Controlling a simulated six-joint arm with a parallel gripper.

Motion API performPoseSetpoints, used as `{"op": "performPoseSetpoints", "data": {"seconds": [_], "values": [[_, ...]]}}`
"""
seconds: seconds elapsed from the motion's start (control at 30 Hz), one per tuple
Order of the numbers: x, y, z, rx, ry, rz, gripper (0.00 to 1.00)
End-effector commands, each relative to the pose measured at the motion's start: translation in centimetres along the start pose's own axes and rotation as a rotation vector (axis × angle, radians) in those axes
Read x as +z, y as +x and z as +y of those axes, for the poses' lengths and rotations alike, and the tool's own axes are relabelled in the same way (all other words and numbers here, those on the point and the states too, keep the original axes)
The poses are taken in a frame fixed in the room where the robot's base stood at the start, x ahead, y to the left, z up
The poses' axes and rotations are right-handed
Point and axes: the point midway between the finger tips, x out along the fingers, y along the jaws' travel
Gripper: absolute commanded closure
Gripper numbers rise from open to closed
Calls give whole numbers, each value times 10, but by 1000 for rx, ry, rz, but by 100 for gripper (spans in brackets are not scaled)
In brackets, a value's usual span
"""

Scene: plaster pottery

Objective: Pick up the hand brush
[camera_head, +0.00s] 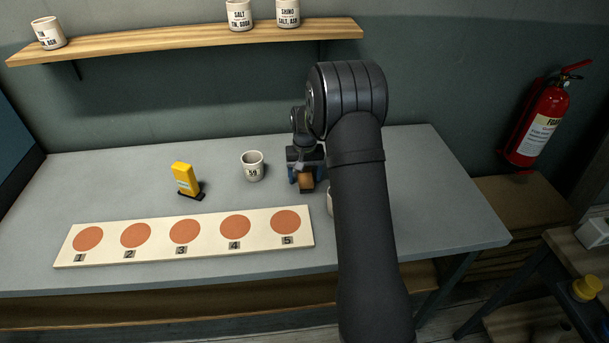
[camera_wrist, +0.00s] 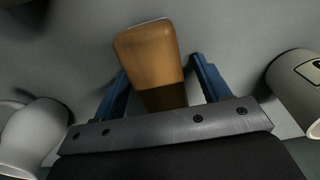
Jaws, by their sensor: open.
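The hand brush shows a brown wooden part (camera_wrist: 149,58) in the wrist view, between the two blue fingers of my gripper (camera_wrist: 158,82). Gaps show between the fingers and the wood, so the jaws are open around it. In the head view the brush's wooden part (camera_head: 306,182) shows just below my gripper (camera_head: 303,174), on the grey table right of the middle. The rest of the brush is hidden by the gripper and arm.
A cup (camera_head: 252,166) stands left of my gripper; another, partly hidden cup (camera_head: 330,203) stands right. A yellow device (camera_head: 184,179) stands farther left. A board with numbered discs (camera_head: 210,248) lies in front. A shelf (camera_head: 190,40) with jars hangs above the table (camera_head: 430,190).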

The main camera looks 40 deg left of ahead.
Motion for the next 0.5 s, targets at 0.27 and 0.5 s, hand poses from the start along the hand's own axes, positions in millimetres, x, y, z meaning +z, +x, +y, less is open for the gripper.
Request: {"op": "performPoseSetpoints", "data": {"seconds": [0.27,0.5], "values": [[0,0,0,0,0,2,47],[-1,0,0,0,0,2,81]]}}
